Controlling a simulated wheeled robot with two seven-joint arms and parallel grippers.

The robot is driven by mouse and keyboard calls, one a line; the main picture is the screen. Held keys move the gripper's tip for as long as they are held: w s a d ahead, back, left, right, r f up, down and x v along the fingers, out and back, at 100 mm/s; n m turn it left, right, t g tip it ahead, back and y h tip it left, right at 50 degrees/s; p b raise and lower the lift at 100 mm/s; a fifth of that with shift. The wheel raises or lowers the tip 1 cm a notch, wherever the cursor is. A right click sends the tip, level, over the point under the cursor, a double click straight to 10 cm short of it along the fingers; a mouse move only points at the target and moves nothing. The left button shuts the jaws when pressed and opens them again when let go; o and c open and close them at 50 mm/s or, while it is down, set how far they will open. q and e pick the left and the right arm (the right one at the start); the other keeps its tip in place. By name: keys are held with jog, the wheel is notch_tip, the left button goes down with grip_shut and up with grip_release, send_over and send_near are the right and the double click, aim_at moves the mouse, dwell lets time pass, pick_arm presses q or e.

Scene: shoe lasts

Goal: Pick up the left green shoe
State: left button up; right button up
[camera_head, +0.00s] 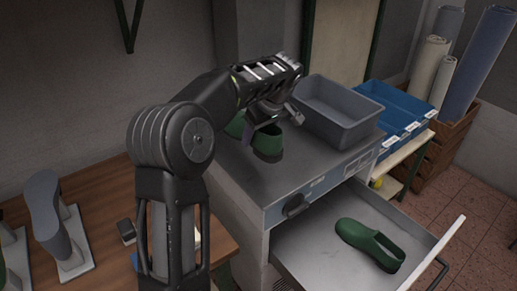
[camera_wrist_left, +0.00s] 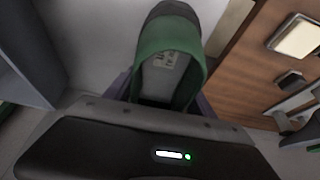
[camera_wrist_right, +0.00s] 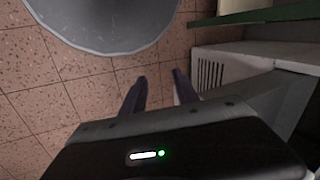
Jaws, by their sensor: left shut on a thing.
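A green shoe (camera_head: 268,141) is at the grey cabinet top, below my left gripper (camera_head: 262,122). In the left wrist view the shoe (camera_wrist_left: 168,45) sits between the two fingers, its opening and pale inner label facing the camera. My left gripper is shut on it. The arm partly hides the shoe in the head view, and I cannot tell whether it touches the cabinet top. A second green shoe (camera_head: 368,243) lies in the open drawer. My right gripper (camera_wrist_right: 159,80) is out of the head view; its fingers are apart with nothing between them.
A grey bin (camera_head: 341,112) stands on the cabinet top beside the held shoe. Blue bins (camera_head: 397,106) stand behind it. The open drawer (camera_head: 312,258) juts out in front. A wooden table (camera_head: 100,210) with a grey shoe last (camera_head: 47,215) is at the left.

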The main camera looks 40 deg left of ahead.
pick_arm(q)
jog(key=shift+r, duration=0.65)
